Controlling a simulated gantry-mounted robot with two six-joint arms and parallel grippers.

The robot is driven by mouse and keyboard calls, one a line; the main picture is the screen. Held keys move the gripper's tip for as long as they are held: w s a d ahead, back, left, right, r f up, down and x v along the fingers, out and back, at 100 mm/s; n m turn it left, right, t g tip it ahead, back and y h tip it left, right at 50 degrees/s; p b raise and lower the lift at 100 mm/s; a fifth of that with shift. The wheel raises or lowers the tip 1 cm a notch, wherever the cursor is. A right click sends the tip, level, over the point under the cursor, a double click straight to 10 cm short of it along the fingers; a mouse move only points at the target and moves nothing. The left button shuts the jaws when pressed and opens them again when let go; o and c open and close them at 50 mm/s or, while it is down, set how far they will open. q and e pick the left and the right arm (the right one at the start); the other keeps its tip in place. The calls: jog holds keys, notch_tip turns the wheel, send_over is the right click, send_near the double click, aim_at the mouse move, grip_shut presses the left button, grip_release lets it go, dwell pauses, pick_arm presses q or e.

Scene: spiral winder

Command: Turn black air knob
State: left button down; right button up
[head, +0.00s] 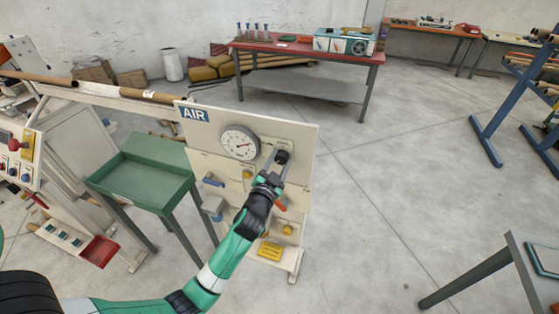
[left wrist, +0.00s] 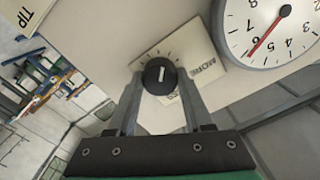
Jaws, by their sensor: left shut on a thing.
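The black air knob (head: 283,157) is on the upright white AIR panel (head: 300,135), to the right of and a little below the round pressure gauge (head: 240,142). In the left wrist view the knob (left wrist: 160,76) has a white mark on its face, pointing nearly straight up and down. My left gripper (head: 278,158) reaches up to the panel. Its two fingers (left wrist: 160,90) stand on both sides of the knob and are shut on it. The gauge also shows in the left wrist view (left wrist: 268,30), with a red needle. My right gripper is out of view.
The panel also carries a blue-handled valve (head: 213,181), a red-orange handle (head: 280,205) and yellow fittings below the knob. A green tray table (head: 145,180) stands left of the panel.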

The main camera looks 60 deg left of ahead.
pick_arm(q)
jog(key=shift+c, duration=1.5)
grip_release()
jog(key=v, duration=1.1)
jog(key=shift+s+d, duration=0.2)
jog(key=shift+s, duration=0.05)
